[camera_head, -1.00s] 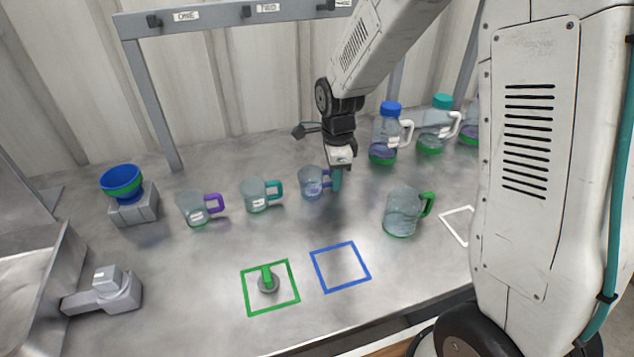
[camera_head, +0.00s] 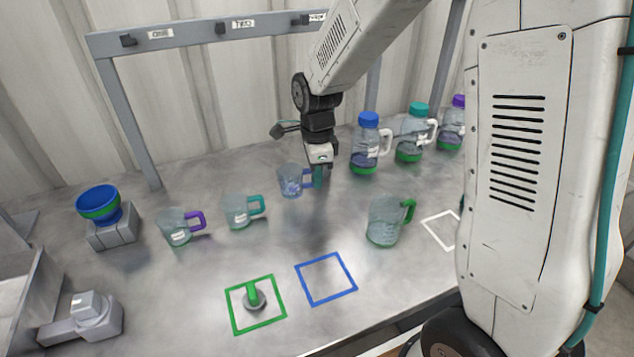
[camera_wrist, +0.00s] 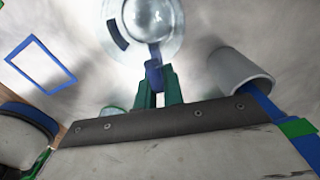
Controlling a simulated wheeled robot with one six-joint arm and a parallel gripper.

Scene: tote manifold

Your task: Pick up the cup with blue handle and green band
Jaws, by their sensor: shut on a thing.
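A clear, bluish cup with a blue handle (camera_head: 291,181) is at the back middle of the bench in the head view. My gripper (camera_head: 318,178) has teal fingers shut on its handle from the right. The cup looks upright and a little above the bench. In the wrist view, the cup (camera_wrist: 150,25) is at the top, with a dark blue patch on its wall. Its blue handle (camera_wrist: 153,76) sits between my green-teal fingertips (camera_wrist: 159,88). I cannot make out a green band on it.
To its left stand a teal-handled cup (camera_head: 240,211) and a purple-handled cup (camera_head: 176,227). A green-handled jug (camera_head: 388,220) stands right of it, several bottles (camera_head: 367,148) behind. Green (camera_head: 256,330) and blue (camera_head: 327,303) squares mark the front; the green one holds a small green-handled object.

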